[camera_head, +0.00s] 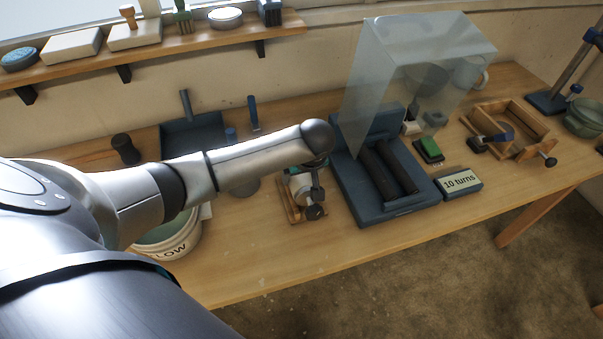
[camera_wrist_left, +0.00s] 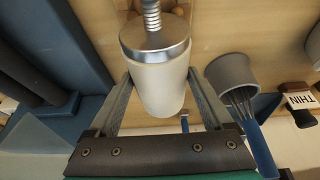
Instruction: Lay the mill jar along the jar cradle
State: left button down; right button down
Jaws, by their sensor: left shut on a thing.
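The mill jar (camera_wrist_left: 160,85) is a white cylinder with a shiny metal lid and a threaded screw on top. In the left wrist view it sits between the two fingers of my left gripper (camera_wrist_left: 160,74), which is shut on it. In the head view my left gripper (camera_head: 316,192) is partly hidden by my arm, and some of the white jar (camera_head: 302,186) shows beside it. The wooden jar cradle (camera_head: 291,211) is under and around the jar there. I cannot tell whether the jar touches it. My right gripper is not in view.
A blue roller stand (camera_head: 385,208) with two dark rollers (camera_head: 383,174) and a clear raised guard (camera_head: 400,75) is close on the right. A "10 turns" block (camera_head: 458,184) lies beyond it. A labelled tub (camera_head: 172,241) is left.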

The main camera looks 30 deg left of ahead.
pick_arm(q)
jog(key=shift+w+f+b, duration=0.1)
jog(key=shift+f+b, duration=0.2)
jog(key=shift+f, duration=1.05)
dwell(2.4)
jog(key=shift+c, duration=0.6)
grip_release()
jog(key=shift+o, duration=0.6)
jog(key=shift+s+f, duration=0.2)
jog(key=shift+r, duration=0.15)
notch_tip(320, 180, up, 6)
jog(key=p, duration=0.7)
jog(key=shift+w, duration=0.1)
